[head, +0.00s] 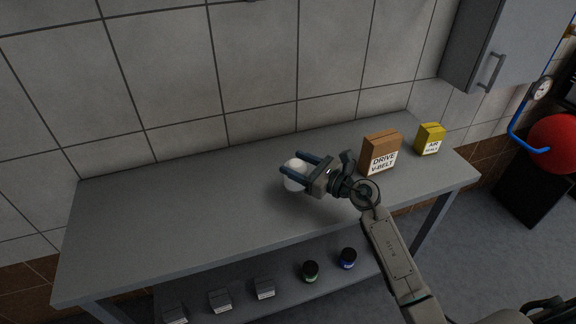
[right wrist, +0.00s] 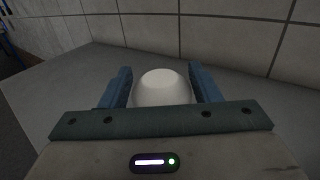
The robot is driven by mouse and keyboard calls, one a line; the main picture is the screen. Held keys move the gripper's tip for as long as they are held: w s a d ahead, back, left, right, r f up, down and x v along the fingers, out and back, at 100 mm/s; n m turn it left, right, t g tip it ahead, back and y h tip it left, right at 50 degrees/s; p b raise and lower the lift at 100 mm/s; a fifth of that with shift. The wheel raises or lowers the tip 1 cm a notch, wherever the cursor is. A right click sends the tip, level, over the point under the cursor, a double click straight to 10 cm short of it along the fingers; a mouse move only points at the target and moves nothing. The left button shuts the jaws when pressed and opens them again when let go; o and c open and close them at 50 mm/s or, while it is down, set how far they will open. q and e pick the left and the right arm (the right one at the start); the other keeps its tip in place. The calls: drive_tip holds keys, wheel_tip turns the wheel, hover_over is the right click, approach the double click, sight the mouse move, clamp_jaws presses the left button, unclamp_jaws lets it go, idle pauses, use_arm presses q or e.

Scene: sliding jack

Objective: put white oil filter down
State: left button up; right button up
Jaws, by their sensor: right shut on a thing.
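The white oil filter (head: 294,174) is a pale rounded cylinder between the blue fingers of my right gripper (head: 297,168). It is over the grey workbench (head: 150,230), around the middle of its length. In the right wrist view the filter (right wrist: 163,88) sits between the two fingers, and my right gripper (right wrist: 163,90) is shut on it. The fingers hide part of the filter's sides. I cannot tell whether its underside touches the bench top. My left gripper is not in view.
A brown drive V-belt box (head: 380,153) and a yellow air filter box (head: 429,140) stand to the right on the bench. The bench top's left half is clear. A tiled wall is behind.

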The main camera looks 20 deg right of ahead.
sight(288, 159)
drive_tip(key=shift+x, duration=0.8)
drive_tip(key=shift+w+a, duration=0.4)
drive_tip(key=shift+w, duration=0.15)
wheel_tip(288, 159, down, 4)
drive_tip(key=shift+r+p, duration=0.1)
drive_tip(key=shift+p, duration=0.4)
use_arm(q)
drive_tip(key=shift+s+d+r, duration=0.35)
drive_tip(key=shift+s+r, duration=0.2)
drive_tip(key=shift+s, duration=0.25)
use_arm(e)
drive_tip(key=o, duration=1.2)
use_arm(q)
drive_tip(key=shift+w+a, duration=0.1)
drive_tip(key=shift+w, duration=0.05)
